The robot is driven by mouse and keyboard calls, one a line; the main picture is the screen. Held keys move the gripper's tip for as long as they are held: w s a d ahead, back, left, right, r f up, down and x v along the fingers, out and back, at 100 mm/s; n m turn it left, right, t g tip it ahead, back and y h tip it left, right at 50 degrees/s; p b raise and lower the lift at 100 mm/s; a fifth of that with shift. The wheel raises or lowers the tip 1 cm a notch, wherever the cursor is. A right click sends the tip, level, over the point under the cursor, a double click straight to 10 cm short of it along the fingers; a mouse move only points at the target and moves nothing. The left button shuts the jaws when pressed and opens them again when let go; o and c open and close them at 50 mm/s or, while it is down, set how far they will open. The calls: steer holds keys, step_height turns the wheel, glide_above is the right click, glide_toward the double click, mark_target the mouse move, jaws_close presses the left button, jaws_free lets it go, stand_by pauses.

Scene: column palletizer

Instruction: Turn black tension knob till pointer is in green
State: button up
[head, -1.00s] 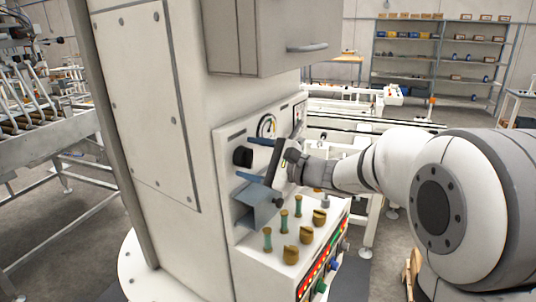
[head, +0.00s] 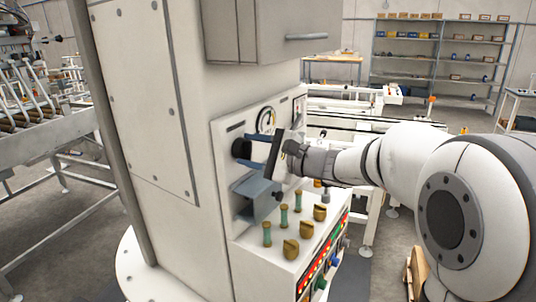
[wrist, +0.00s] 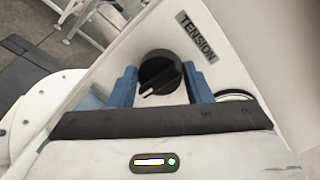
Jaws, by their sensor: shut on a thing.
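The black tension knob (head: 240,149) sits on the upper left of the white control panel. In the wrist view the knob (wrist: 160,72) has a white mark pointing to the lower left, beside the TENSION label (wrist: 196,37). My gripper (wrist: 160,80) is shut on the knob, with one blue finger on each side. The gripper (head: 250,149) also reaches it from the right in the head view. The dial gauge (head: 266,121) is above right of the knob, partly hidden; its pointer and green zone cannot be read. Only its rim (wrist: 235,96) shows in the wrist view.
A blue-grey bracket (head: 257,199) juts out just below my gripper. Several green posts and brass knobs (head: 291,249) stand on the ledge below, with coloured buttons (head: 318,265) on its front. A grey cabinet (head: 262,35) overhangs the panel.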

steer(key=shift+n+b, duration=0.4)
steer(key=shift+b, duration=0.3)
steer(key=shift+r, duration=0.15)
steer(key=o, duration=1)
steer(key=v, duration=0.8)
steer(key=shift+b, duration=0.4)
steer(key=shift+s, duration=0.15)
